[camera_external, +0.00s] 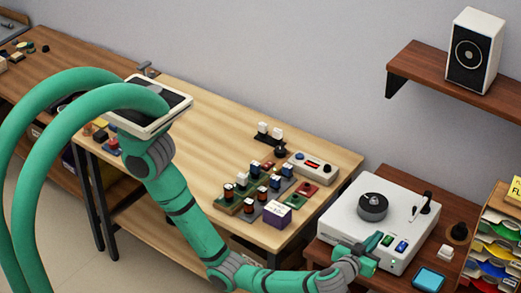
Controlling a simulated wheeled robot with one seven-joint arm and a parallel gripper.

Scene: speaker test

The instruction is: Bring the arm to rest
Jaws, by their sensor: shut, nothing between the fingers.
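My arm is green with grey joints and reaches from the left across the front of the wooden workbench (210,92).
A white speaker (475,50) stands on a wall shelf (420,66). The workbench bears several components, a grey meter (313,168) and a purple box (277,214). A blue-screened device (429,279) and a rack of colourful packets (498,240) are at the right.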

